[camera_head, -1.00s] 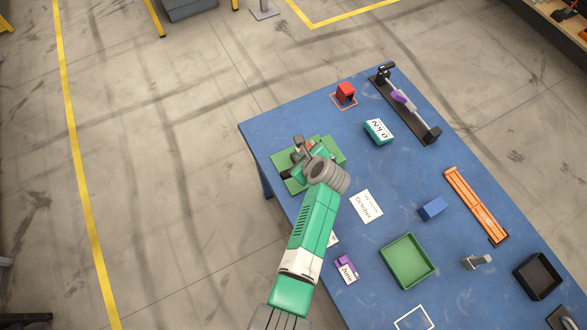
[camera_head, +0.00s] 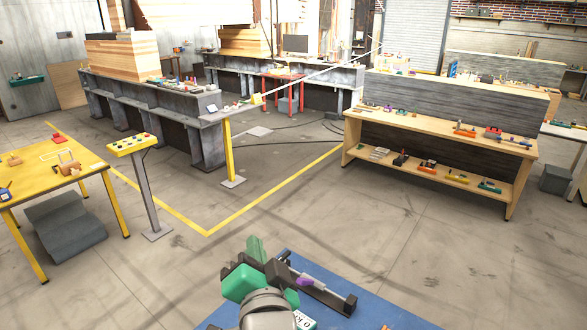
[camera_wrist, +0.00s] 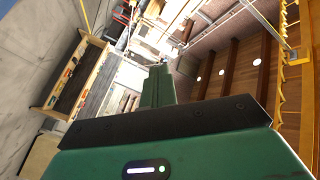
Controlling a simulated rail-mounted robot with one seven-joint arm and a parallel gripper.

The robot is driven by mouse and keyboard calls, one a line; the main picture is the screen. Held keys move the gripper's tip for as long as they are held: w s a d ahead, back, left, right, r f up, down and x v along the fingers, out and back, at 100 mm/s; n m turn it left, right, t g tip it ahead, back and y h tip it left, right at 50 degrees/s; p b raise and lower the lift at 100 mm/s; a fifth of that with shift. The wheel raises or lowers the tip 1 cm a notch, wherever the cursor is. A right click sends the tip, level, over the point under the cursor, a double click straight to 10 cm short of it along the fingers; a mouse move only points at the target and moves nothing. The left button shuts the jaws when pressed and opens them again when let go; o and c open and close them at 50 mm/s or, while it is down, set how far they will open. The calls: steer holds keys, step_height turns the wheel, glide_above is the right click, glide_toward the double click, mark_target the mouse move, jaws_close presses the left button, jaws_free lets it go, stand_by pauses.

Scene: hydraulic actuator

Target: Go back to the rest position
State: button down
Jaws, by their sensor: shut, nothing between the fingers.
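My gripper (camera_head: 256,246) shows in the head view at the bottom centre, raised, with its green fingers pointing up and away. It stands in front of the far end of the blue table (camera_head: 380,314) as seen from the head. In the wrist view, my gripper (camera_wrist: 158,76) has its green fingers together, with nothing visible held. Most of my arm below the wrist is out of the head view.
A cylinder on a black base (camera_head: 335,299) with a purple part lies on the blue table by my gripper. A green and white box (camera_head: 304,321) is partly hidden. A yellow table (camera_head: 40,188), a button post (camera_head: 150,190) and a wooden shelf (camera_head: 440,130) stand farther off across open floor.

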steer(key=s+d+r+n+t+h, duration=0.1)
steer(key=s+d+r+n+t, duration=0.2)
steer(key=s+r, duration=0.7)
steer(key=s+d+r+n+t+h, duration=0.2)
steer(key=s+d+r+n+t, duration=0.1)
steer(key=s+r, duration=0.7)
step_height(320, 180, up, 3)
steer(key=shift+s+f+n+t, duration=0.15)
steer(key=shift+n+t, duration=0.35)
steer(key=shift+t, duration=0.3)
